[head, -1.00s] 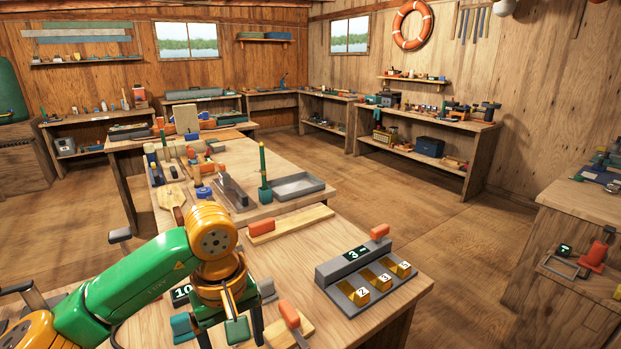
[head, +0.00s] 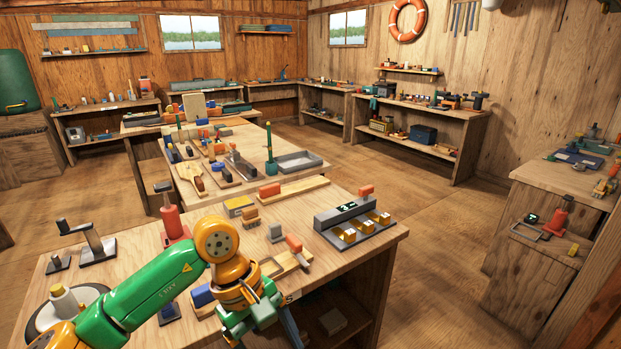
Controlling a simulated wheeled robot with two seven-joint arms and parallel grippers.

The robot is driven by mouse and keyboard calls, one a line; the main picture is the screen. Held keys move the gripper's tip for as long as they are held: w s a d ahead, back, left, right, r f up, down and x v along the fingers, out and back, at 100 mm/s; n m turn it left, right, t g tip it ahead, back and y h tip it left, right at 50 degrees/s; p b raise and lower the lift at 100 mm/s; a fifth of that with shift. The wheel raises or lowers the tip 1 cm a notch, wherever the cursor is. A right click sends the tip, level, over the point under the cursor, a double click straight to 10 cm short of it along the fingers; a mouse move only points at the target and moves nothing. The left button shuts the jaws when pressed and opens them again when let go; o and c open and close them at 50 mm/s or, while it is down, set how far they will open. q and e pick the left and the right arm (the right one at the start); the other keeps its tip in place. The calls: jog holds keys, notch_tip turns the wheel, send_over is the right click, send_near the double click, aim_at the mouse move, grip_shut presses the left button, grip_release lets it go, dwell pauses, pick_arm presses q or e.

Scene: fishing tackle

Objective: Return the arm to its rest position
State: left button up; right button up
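My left arm, green and orange, reaches in from the lower left over the near workbench (head: 150,262). Its gripper (head: 262,333) hangs at the bottom edge, beside the bench's front edge. Its two fingers stand apart, and I see nothing held between them. The fingertips are partly cut off by the picture edge. My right arm and gripper are not in view.
Wooden floor (head: 440,250) is open to the right.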

pick_arm(q)
jog(key=d+n+g+h, duration=0.2)
jog(key=d+n+h, duration=0.4)
jog(key=d+h, duration=0.25)
jog(key=w+d+f+n+t+h, duration=0.15)
jog(key=w+n+t+h, duration=0.4)
jog(key=n, duration=0.85)
jog(key=w+a+f+n+t+y, duration=0.25)
jog(key=f+n+t, duration=0.25)
jog(key=n, duration=0.3)
jog(key=w+a+f+n+t+y, duration=0.2)
jog(key=w+a+f+n+t, duration=0.15)
jog(key=f+n+t, duration=0.4)
jog(key=s+a+f+n+g+y, duration=0.2)
jog(key=s+a+f+n+y, duration=0.2)
jog(key=a+f+n+y, duration=0.5)
jog(key=s+a+f+n+g+y, duration=0.25)
jog(key=s+f+n, duration=0.35)
jog(key=s+f, duration=0.45)
jog(key=s+a+f+n+g+y, duration=0.1)
jog(key=s+a+f+n+g, duration=0.4)
jog(key=s+f, duration=0.5)
jog(key=s+a+f+n+g, duration=0.1)
jog(key=s+n, duration=0.4)
jog(key=s, duration=1.1)
jog(key=shift+f+g+y, duration=0.4)
jog(key=shift+f+g, duration=0.05)
jog(key=shift+g, duration=0.8)
